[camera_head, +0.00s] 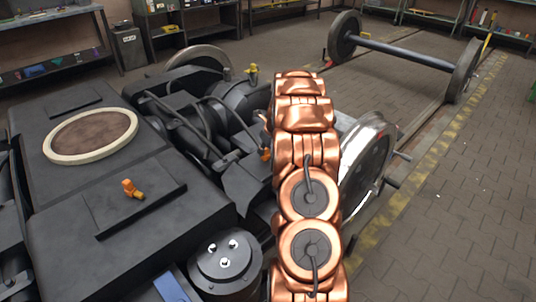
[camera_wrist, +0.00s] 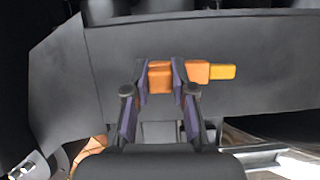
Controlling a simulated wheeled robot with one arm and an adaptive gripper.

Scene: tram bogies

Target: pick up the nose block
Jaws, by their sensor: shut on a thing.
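The nose block (camera_wrist: 160,77) is an orange block with a narrower orange part and a yellow end to the right in the wrist view. My gripper (camera_wrist: 162,74) is shut on its left part, with one dark finger on each side. The right part and the yellow end stick out past the right finger. A dark bogie surface lies behind the block; I cannot tell whether the two touch. In the head view my copper arm hides most of the gripper. A small orange patch (camera_head: 265,154) shows left of the arm; I cannot tell whether it is the block.
A separate orange piece (camera_head: 131,187) lies on a dark plate on the bogie top (camera_head: 75,225). A round pale-rimmed disc (camera_head: 90,135), cables and a shiny wheel (camera_head: 367,165) are close by. A loose wheelset (camera_head: 405,52) stands behind. The paved floor at right is clear.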

